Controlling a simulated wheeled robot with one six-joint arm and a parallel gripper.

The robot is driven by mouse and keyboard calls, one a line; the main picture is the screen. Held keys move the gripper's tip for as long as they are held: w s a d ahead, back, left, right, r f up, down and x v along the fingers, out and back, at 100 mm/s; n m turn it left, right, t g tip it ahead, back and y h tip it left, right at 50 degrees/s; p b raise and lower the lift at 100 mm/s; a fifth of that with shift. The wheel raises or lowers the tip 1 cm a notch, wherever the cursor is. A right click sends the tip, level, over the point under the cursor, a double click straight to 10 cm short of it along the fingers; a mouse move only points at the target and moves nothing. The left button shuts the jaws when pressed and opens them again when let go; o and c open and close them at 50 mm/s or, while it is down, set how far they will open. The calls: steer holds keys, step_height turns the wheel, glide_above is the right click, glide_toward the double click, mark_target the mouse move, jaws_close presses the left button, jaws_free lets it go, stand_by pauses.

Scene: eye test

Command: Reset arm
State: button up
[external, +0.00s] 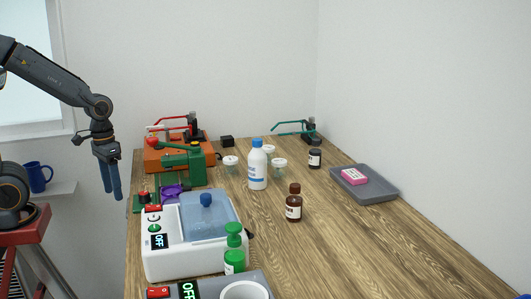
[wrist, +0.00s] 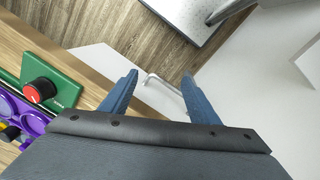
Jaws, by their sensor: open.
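My gripper (external: 113,181) hangs from my arm at the left in the external view, with its blue fingers pointing down. It is off the left edge of the wooden table (external: 380,245), apart from everything on it. In the wrist view, the two blue fingers of my gripper (wrist: 160,95) stand well apart with nothing between them. A pale curved handle shows beyond the fingers, lower than the table top.
Near the table's left edge stand a white water bath (external: 170,264), a green device (external: 185,165) and an orange device (external: 165,160). Bottles stand mid-table. A grey tray (external: 385,192) holds a pink box (external: 354,177). A blue mug (external: 38,177) sits on a ledge at left.

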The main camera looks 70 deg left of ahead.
step_height(320, 180, down, 7)
steer(key=s+m+y+b, duration=0.1)
steer(key=m+y+b, duration=0.1)
steer(key=m+b, duration=0.2)
steer(key=d+r+m+h+p, duration=0.1)
steer(key=d+r+p, duration=0.6)
steer(key=p, duration=0.7)
steer(key=shift+s+r+m, duration=0.15)
steer(key=shift+s+m, duration=0.05)
steer(key=shift+m, duration=0.1)
steer(key=shift+o, duration=0.4)
